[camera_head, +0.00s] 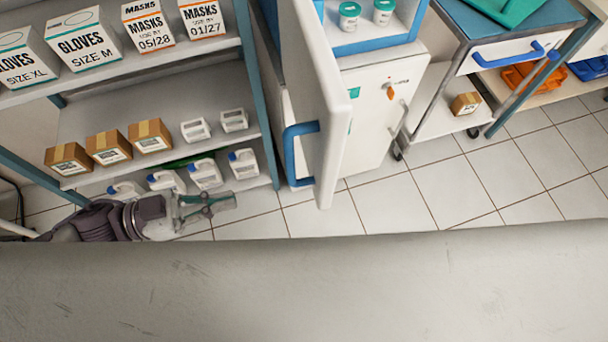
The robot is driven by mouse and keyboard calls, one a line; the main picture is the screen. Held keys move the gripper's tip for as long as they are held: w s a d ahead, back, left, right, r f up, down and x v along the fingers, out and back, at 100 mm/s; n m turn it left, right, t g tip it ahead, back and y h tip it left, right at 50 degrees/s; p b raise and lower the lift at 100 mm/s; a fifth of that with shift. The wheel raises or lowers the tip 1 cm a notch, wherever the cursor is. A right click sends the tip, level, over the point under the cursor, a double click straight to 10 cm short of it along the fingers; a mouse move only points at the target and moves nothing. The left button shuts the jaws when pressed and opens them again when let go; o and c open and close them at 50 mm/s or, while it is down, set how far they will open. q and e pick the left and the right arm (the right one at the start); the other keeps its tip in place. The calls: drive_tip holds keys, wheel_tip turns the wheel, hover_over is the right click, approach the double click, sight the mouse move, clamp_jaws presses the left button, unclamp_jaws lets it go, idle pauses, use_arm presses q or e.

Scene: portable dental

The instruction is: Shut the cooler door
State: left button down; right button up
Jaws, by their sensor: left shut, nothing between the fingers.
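The cooler door (329,110) is a white panel standing wide open, swung out toward me, with a blue handle (288,155) on its left side. The cooler's opening has a blue rim (372,43), with two white jars with teal lids inside. Below it is a white lower front (382,115). My left gripper (232,200) is shut and empty, to the left of the door and below the handle, apart from both. My right gripper is not in view.
A shelf rack (160,100) with glove and mask boxes, cartons and jugs stands at the left, close to my left arm. A cart (435,110) stands right of the cooler. Tiled floor (490,185) is clear at the right. A pale surface (300,290) fills the bottom.

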use_arm(q)
drive_tip(key=p, duration=0.2)
approach(320, 185)
drive_tip(key=shift+g, duration=0.3)
drive_tip(key=d, duration=0.2)
drive_tip(key=w+d, duration=0.1)
drive_tip(key=d, duration=0.1)
drive_tip(key=w+d, duration=0.1)
drive_tip(key=d, duration=0.2)
drive_tip(key=shift+d+f, duration=0.1)
drive_tip(key=shift+f, duration=0.1)
